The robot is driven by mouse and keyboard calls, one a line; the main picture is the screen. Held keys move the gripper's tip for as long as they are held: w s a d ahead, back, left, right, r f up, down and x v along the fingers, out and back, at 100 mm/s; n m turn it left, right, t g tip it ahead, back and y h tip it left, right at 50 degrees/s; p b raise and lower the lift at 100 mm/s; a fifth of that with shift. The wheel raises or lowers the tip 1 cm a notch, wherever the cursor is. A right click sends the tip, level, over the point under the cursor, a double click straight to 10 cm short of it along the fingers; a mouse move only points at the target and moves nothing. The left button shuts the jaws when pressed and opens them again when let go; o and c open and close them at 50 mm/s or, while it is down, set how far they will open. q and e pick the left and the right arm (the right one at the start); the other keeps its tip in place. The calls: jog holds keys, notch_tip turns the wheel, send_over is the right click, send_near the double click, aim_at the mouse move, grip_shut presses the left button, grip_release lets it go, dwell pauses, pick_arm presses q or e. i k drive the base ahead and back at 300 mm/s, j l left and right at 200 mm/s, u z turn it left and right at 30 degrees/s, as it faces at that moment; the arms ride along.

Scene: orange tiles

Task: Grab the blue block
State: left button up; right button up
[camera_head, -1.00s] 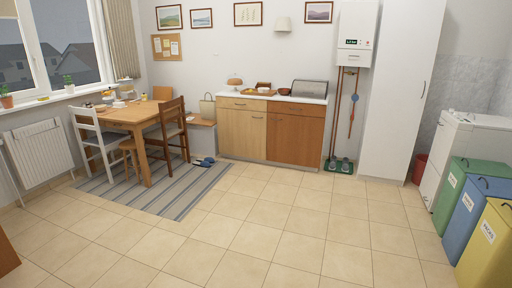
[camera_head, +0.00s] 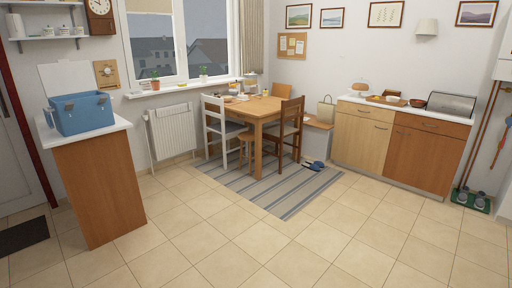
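I cannot make out a blue block in the head view. A blue open-topped box (camera_head: 82,114) with dark handles or clips stands on the white top of a brown counter (camera_head: 100,190) at the left; what is inside it cannot be seen clearly. Blue items (camera_head: 314,165), perhaps slippers, lie on the floor by the striped rug. Neither of my grippers is in view.
A dining table (camera_head: 262,108) with chairs stands on a striped rug (camera_head: 290,198). A wooden cabinet (camera_head: 360,137) stands along the back wall at the right. A radiator (camera_head: 172,132) is under the window. The tiled floor in front is clear.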

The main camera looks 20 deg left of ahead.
aim_at(48, 118)
jog(key=i+j+u, duration=0.15)
jog(key=j+u, duration=0.25)
jog(key=i+j+u, duration=0.15)
jog(key=j+u, duration=0.2)
jog(key=i+j+u, duration=0.65)
jog(key=i+j, duration=0.45)
jog(key=i, duration=0.15)
jog(key=i+j+u, duration=0.1)
jog(key=i+j, duration=0.35)
jog(key=i+j+u, duration=0.1)
jog(key=i+j, duration=0.3)
jog(key=i, duration=0.3)
jog(key=i+j+u, duration=0.45)
jog(key=i, duration=0.4)
jog(key=i+u, duration=0.45)
jog(key=i, duration=0.4)
jog(key=i+z, duration=0.15)
jog(key=i, duration=0.5)
jog(key=i+j+z, duration=0.2)
jog(key=i, duration=0.4)
jog(key=i+j+z, duration=0.1)
jog(key=i+z, duration=0.25)
jog(key=i+j+z, duration=0.1)
jog(key=z, duration=0.2)
jog(key=i+j+z, duration=0.2)
jog(key=z, duration=0.15)
